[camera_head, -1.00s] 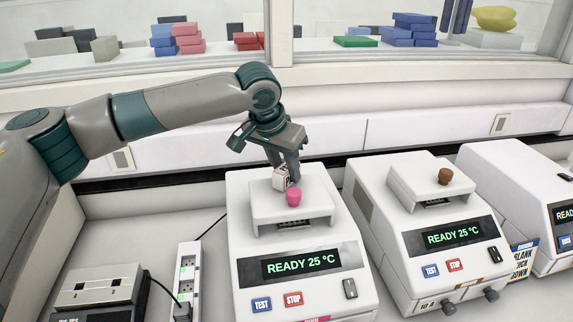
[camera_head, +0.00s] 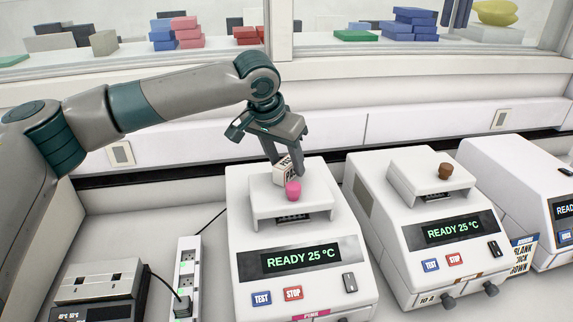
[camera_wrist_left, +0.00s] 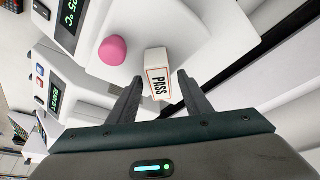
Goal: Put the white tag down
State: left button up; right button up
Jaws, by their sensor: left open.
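The white tag (camera_head: 281,166) is a small block with dark lettering, just behind the pink knob on the lid of the nearest thermal cycler (camera_head: 240,215). In the left wrist view the tag (camera_wrist_left: 157,68) reads "PASS" and appears to rest on the white lid. My left gripper (camera_head: 287,163) points down over the lid. Its two fingers (camera_wrist_left: 161,92) are spread to either side of the tag, with gaps visible in the wrist view. The tag's underside is hidden. My right gripper is not in view.
The pink knob (camera_head: 293,191) stands close in front of the tag. A second cycler (camera_head: 400,205) with a brown knob (camera_head: 446,170) is to the right, a third beyond it. A power strip (camera_head: 187,260) and a small grey device (camera_head: 100,283) are at left.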

pick_arm(q)
jog(key=b+v, duration=0.3)
jog(key=v, duration=0.8)
jog(key=shift+s+a, duration=0.1)
